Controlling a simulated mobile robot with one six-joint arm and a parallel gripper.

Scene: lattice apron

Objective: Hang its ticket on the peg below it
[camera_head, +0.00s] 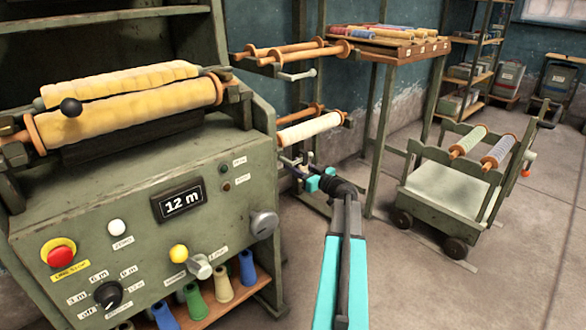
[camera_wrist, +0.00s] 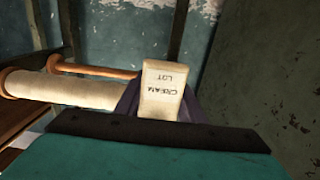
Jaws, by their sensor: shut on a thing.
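My gripper (camera_wrist: 160,105) is shut on a cream ticket (camera_wrist: 164,88), printed "CREAM LOT", which reads upside down in the wrist view. In the head view my gripper (camera_head: 303,172) is at the rack, just below the cream roll (camera_head: 310,130). In the wrist view the cream roll (camera_wrist: 70,87) is left of the ticket, with a wooden-ended bar (camera_wrist: 95,69) beyond it. A metal peg (camera_head: 298,75) sticks out under the upper wooden rollers.
A green machine (camera_head: 135,220) with a "12 m" display stands close on the left, with several coloured spools on its lower shelf. A wheeled cart (camera_head: 440,195) with two rolls stands on the right. The floor (camera_head: 520,260) at right front is clear.

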